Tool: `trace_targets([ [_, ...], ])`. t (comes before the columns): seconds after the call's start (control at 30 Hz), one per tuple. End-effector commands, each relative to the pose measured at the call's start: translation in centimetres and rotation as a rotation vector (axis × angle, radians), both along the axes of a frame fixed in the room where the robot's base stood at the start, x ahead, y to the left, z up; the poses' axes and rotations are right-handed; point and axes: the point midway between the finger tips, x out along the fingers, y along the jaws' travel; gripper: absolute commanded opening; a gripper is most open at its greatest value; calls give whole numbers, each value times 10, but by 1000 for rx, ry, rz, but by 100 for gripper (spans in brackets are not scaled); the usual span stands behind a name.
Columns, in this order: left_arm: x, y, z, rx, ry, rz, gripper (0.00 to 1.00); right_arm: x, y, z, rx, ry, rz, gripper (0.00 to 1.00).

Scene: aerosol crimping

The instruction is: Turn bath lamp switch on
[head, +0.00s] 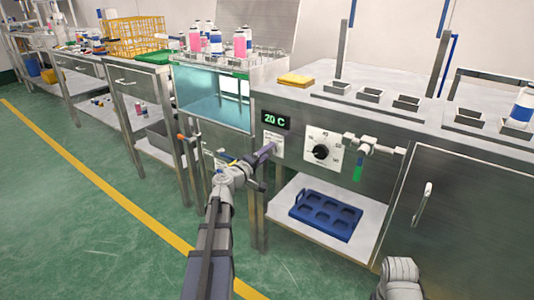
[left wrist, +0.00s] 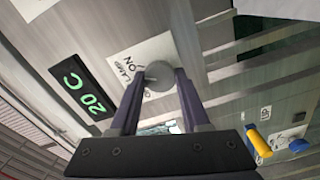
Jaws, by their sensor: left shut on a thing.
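The lamp switch is a round grey knob (left wrist: 159,75) on a white plate (left wrist: 136,54) marked LAMP and ON, in the left wrist view. The plate also shows in the head view, below the 20 C display, partly behind my gripper. My left gripper (head: 269,149) reaches the front panel there. In the left wrist view its two purple fingers (left wrist: 160,82) are on either side of the knob and shut on it. The fingers hide part of the plate's lower lettering. My right gripper is not in view.
The green 20 C display (head: 276,121) is just above the plate. The glass-fronted bath (head: 212,97) is left; a blue tray (head: 325,215) lies on the shelf below.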

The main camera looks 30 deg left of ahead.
Motion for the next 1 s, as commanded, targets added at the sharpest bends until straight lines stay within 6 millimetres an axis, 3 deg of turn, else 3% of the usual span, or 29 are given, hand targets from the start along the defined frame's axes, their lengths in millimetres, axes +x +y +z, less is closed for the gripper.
trace_targets([
  [0.53, -1, -1, -1, 23, 0, -2, 0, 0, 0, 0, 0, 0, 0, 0],
  [0.57, -1, -1, -1, 23, 0, -2, 50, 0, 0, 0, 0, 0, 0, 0],
  [0.8, 0, 0, 0, 21, 0, -1, 76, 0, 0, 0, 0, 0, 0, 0],
  [1.0, 0, 0, 0, 20, -2, 0, 76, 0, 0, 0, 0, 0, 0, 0],
])
